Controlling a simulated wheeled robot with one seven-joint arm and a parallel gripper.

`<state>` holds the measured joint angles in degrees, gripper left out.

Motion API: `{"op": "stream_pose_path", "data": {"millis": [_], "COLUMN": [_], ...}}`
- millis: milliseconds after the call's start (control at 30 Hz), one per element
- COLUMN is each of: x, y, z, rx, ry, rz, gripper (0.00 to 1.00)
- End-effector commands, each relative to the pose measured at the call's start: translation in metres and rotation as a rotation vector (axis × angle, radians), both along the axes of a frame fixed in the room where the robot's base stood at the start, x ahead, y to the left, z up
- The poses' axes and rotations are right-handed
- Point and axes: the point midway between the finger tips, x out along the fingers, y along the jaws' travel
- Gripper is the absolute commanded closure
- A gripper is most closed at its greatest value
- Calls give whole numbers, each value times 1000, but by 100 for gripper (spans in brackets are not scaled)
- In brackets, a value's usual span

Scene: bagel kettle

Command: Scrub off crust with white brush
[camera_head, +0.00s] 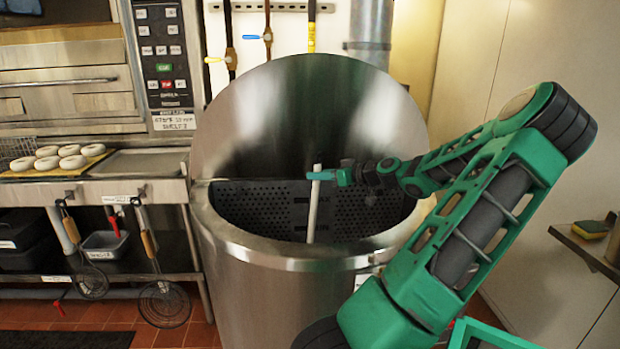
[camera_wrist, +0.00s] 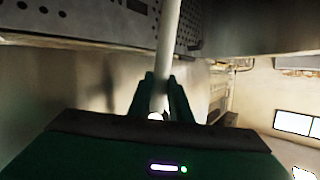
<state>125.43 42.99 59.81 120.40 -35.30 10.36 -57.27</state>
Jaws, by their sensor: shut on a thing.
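My gripper (camera_head: 322,175) is shut on a thin white handle (camera_head: 314,205), which I take to be the white brush. The handle stands nearly upright inside the large steel kettle (camera_head: 245,250). Its top end sticks up just above my fingers. In the wrist view the white handle (camera_wrist: 168,45) runs between my two fingers (camera_wrist: 160,98) and away from them. The brush's head and bristles do not show in either view. The kettle's lid (camera_head: 260,110) is raised at the back. Dark perforated plates (camera_head: 265,205) show inside the kettle. I cannot make out any crust.
Several bagels (camera_head: 70,150) lie on a board on the counter (camera_head: 110,190) at left. Skimmers (camera_head: 163,300) hang from its front. A shelf (camera_head: 590,245) with a sponge (camera_head: 590,229) is at right. The kettle's rim surrounds the handle.

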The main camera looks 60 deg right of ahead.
Motion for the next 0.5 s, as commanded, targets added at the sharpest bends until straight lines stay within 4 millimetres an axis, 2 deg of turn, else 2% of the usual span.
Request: {"op": "stream_pose_path", "data": {"millis": [267, 500], "x": [-2, -18], "y": [-2, -15], "z": [0, 0], "rx": [0, -2], "ry": [1, 1], "rz": [-1, -2], "gripper": [100, 100]}}
